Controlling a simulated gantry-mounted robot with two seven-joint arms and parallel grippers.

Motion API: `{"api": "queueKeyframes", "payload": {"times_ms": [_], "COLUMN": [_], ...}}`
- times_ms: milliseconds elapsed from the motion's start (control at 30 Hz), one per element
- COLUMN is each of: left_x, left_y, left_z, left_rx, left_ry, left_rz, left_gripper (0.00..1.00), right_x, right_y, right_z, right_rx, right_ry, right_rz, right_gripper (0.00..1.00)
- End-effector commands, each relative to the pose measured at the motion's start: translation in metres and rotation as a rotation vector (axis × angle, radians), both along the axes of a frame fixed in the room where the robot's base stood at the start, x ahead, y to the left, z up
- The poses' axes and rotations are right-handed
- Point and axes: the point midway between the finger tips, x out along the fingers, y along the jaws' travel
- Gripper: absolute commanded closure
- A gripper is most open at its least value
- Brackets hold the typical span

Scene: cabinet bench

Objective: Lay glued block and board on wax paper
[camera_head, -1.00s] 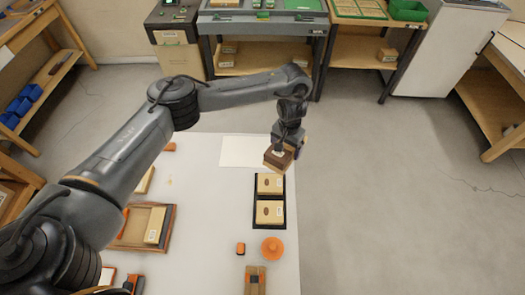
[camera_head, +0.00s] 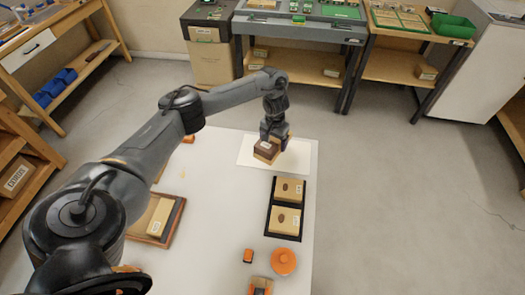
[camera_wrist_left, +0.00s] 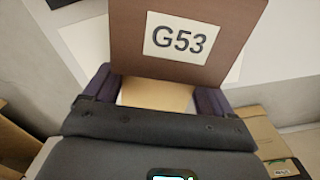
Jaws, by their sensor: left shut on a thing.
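My left gripper (camera_head: 272,137) is shut on the glued block and board (camera_head: 266,152), a brown block joined to a tan board. The pair is over the left part of the white wax paper (camera_head: 302,156); I cannot tell whether it touches the sheet. In the left wrist view the brown block (camera_wrist_left: 190,18) carries a "G53" label, and the tan board (camera_wrist_left: 155,95) shows between the dark fingers of my left gripper (camera_wrist_left: 153,88). The sheet is partly hidden behind the block there. My right gripper is not in view.
A black tray (camera_head: 269,208) with two tan blocks stands just in front of the paper. An orange round item (camera_head: 284,261) and a small orange-black item (camera_head: 248,256) lie nearer. A wooden tray (camera_head: 180,222) is at the left. The white table (camera_head: 218,215) is clear between.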

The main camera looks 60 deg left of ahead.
Motion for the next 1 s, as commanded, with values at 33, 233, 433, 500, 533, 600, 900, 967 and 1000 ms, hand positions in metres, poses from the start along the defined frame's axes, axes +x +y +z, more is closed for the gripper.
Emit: {"api": "queueKeyframes", "payload": {"times_ms": [33, 233, 433, 500, 533, 600, 900, 967, 1000], "left_x": [-0.005, -0.017, -0.021, -0.021, -0.021, -0.022, -0.022, -0.021, -0.021], "left_y": [0.011, 0.038, 0.049, 0.049, 0.049, 0.049, 0.049, 0.049, 0.049], "left_z": [-0.012, -0.028, -0.032, -0.034, -0.036, -0.042, -0.074, -0.073, -0.072], "left_rx": [0.001, 0.000, -0.001, -0.001, -0.001, -0.002, -0.001, -0.001, -0.001], "left_ry": [0.000, -0.001, -0.002, -0.002, -0.002, -0.001, -0.002, -0.002, -0.002], "left_rz": [0.006, 0.003, 0.000, 0.000, 0.000, 0.000, 0.000, 0.000, 0.000], "left_gripper": [0.53, 0.53, 0.53, 0.53, 0.53, 0.53, 0.53, 0.53, 0.53], "right_x": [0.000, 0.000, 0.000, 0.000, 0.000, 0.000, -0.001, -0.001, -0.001], "right_y": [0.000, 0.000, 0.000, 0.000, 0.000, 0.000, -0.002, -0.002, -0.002], "right_z": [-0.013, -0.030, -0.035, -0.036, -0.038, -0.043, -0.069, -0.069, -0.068], "right_rx": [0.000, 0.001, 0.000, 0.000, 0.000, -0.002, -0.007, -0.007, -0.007], "right_ry": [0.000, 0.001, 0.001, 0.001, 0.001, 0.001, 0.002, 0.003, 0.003], "right_rz": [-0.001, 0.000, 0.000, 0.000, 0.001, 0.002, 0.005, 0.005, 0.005], "right_gripper": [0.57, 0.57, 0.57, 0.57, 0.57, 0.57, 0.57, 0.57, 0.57]}}
